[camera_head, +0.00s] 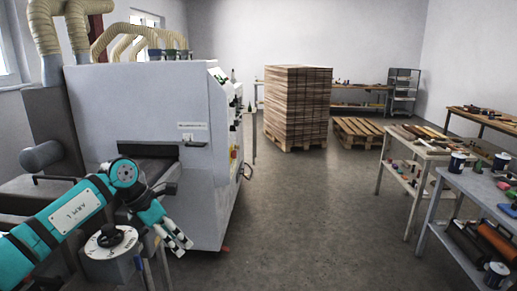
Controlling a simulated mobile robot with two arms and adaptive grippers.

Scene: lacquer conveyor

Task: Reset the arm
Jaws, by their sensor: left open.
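My left arm (65,217), teal with black bands, comes in from the left in the head view. It bends at a round joint, and its forearm points down and to the right. My left gripper (181,243) hangs in front of the white machine's lower front, with pale fingers apart and nothing between them. I cannot tell how far it is from the machine. My right gripper is not in view.
The large white machine (140,95) with hoses stands close at the left. A plank stack (297,105) on a pallet stands at the back. Cluttered tables, one a grey table (462,187), line the right. The grey floor (310,215) between is clear.

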